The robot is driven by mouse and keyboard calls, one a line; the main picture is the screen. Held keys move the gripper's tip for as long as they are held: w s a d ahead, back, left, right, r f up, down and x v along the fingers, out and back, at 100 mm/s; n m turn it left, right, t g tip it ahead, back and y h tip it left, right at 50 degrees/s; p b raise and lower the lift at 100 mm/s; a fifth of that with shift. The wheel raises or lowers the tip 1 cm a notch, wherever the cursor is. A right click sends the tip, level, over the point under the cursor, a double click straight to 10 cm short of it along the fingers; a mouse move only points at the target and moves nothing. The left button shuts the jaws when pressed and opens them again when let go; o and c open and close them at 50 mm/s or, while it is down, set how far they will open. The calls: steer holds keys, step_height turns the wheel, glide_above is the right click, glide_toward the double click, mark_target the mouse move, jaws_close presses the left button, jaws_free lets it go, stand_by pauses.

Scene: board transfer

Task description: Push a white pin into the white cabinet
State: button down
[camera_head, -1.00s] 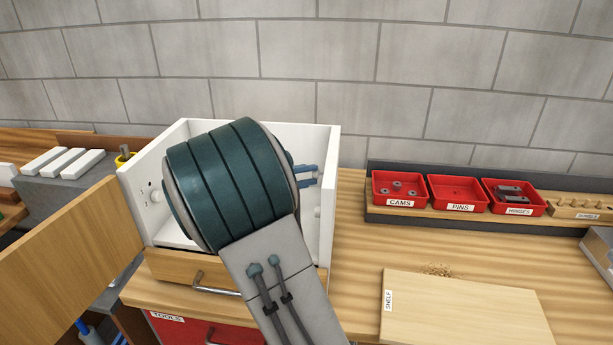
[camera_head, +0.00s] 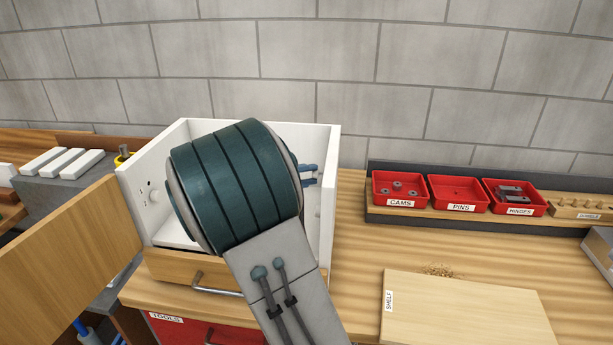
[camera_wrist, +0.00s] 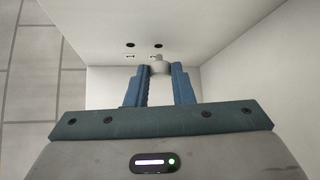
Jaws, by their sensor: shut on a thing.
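The white cabinet (camera_head: 328,150) stands open on the bench in the head view, partly hidden by my arm. My gripper (camera_head: 309,175) is inside it, near the right wall. In the wrist view, my gripper (camera_wrist: 159,73) is shut on a small white pin (camera_wrist: 159,67), held at the fingertips. The cabinet wall (camera_wrist: 190,25) in front of it has two dark holes (camera_wrist: 143,45) with small marks below. I cannot tell whether the pin touches the wall.
Red bins for cams (camera_head: 399,189), pins (camera_head: 458,193) and hinges (camera_head: 514,197) stand on a rack at the right. The pins bin looks empty. A shelf board (camera_head: 465,308) lies on the bench. A wooden door (camera_head: 70,255) swings out at the left.

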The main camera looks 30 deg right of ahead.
steer(key=shift+s+d+b, duration=0.5)
steer(key=shift+s+d, duration=0.2)
steer(key=shift+d, duration=0.25)
stand_by(0.5)
steer(key=c, duration=1.2)
jaws_free()
steer(key=shift+o, duration=0.2)
steer(key=shift+f, duration=0.1)
steer(key=b+v, duration=0.1)
steer(key=v, duration=1.3)
